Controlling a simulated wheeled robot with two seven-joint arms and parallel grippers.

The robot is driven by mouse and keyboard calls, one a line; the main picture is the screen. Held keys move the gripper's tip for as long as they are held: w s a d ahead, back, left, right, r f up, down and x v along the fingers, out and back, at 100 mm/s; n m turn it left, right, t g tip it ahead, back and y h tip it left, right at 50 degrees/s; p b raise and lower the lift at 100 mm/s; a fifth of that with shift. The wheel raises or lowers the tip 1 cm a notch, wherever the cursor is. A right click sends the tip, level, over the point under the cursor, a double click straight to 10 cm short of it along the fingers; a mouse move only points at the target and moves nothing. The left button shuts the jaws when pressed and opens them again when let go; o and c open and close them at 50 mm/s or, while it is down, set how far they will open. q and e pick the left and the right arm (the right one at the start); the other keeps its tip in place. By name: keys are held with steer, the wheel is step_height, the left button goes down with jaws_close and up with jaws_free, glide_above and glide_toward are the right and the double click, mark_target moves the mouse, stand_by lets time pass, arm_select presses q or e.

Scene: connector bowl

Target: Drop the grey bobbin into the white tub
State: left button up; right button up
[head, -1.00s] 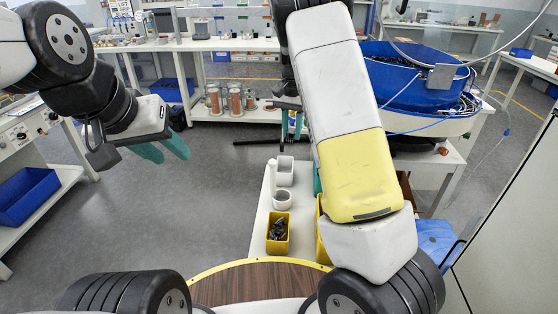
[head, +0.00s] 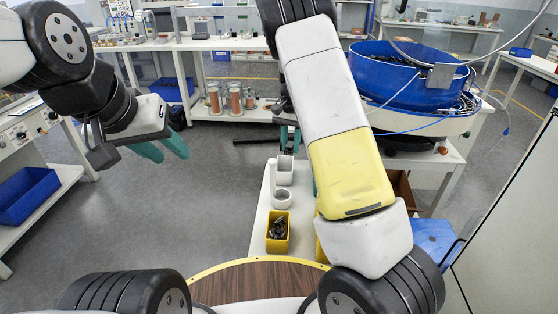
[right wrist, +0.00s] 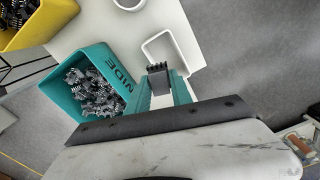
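My right gripper (right wrist: 162,92) is shut on the grey bobbin (right wrist: 160,74), a dark grey piece with a row of small prongs, held between teal fingertips. In the right wrist view it is just in front of the square white tub (right wrist: 186,42), overlapping its near edge; height above it is hard to judge. In the head view the square tub (head: 284,176) stands on the narrow white table, and my right gripper (head: 290,138) is just beyond and above it, partly hidden by my arm. My left gripper (head: 164,150) hangs over the floor at left, its fingers apart and empty.
A teal bin (right wrist: 97,88) of dark connectors stands beside the square tub. A round white cup (head: 282,199) and a yellow bin (head: 277,232) of dark parts stand nearer me. A blue bowl feeder (head: 405,80) is behind at right.

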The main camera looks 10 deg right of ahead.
steer(key=o, duration=0.5)
step_height(320, 180, up, 7)
steer(key=shift+f, duration=0.1)
steer(key=shift+s+r, duration=0.1)
steer(key=shift+r, duration=0.55)
steer(key=s+d+r+n+t+y, duration=0.1)
steer(key=s+r+n+t+y, duration=0.1)
steer(key=s+r, duration=0.55)
steer(key=s+d+r+n+t+y, duration=0.1)
steer(key=s+r, duration=0.4)
steer(key=s, duration=0.5)
steer(key=s+n+t, duration=0.1)
steer(key=s, duration=0.3)
steer(key=s+n+t, duration=0.1)
steer(key=s, duration=0.4)
steer(key=s+a+n+t, duration=0.1)
steer(key=s, duration=0.4)
steer(key=shift+s+r+h, duration=0.2)
steer(key=shift+s+h, duration=0.05)
steer(key=shift+h, duration=0.15)
